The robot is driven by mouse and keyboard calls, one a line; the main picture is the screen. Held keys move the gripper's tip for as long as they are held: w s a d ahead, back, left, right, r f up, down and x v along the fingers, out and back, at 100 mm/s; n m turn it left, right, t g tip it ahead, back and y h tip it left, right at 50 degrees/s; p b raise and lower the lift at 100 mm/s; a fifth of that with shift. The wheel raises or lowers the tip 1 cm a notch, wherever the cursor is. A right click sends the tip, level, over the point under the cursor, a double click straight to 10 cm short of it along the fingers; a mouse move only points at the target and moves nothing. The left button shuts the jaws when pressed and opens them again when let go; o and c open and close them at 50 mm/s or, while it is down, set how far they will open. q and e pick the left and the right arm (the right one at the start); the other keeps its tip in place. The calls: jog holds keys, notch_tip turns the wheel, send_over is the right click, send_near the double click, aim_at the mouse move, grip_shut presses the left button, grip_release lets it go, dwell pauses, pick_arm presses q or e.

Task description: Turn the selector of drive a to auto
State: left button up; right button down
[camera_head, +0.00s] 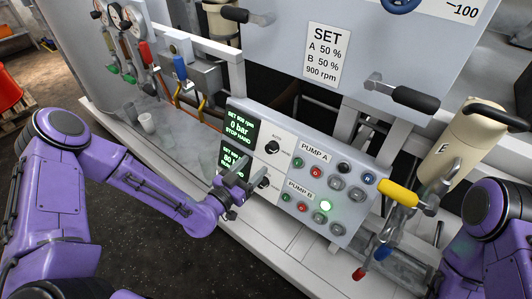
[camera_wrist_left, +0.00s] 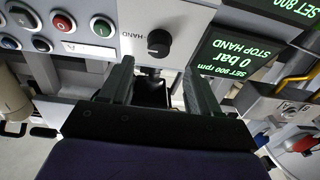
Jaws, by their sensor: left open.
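The selector of drive A (camera_head: 272,147) is a round black knob on the white control panel, beside the upper display (camera_head: 238,128) reading 0 bar, STOP HAND. The selector also shows in the left wrist view (camera_wrist_left: 159,43), upside down, with a HAND label beside it. A second selector (camera_head: 264,183) sits lower on the panel, partly behind my left gripper. My left gripper (camera_head: 243,174) is in front of the panel, its fingers apart and empty. In the left wrist view, the selector appears beyond the gap between the fingertips (camera_wrist_left: 160,82), not touched. My right gripper is not in view.
The lower display (camera_head: 232,162) is partly hidden by my gripper. A yellow valve handle (camera_head: 398,192) stands further right.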

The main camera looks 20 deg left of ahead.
aim_at(268, 152)
pick_arm(q)
jog(key=x, duration=0.7)
jog(key=shift+w+d+p, duration=0.1)
jog(key=shift+w+p, duration=0.2)
jog(key=c, duration=1)
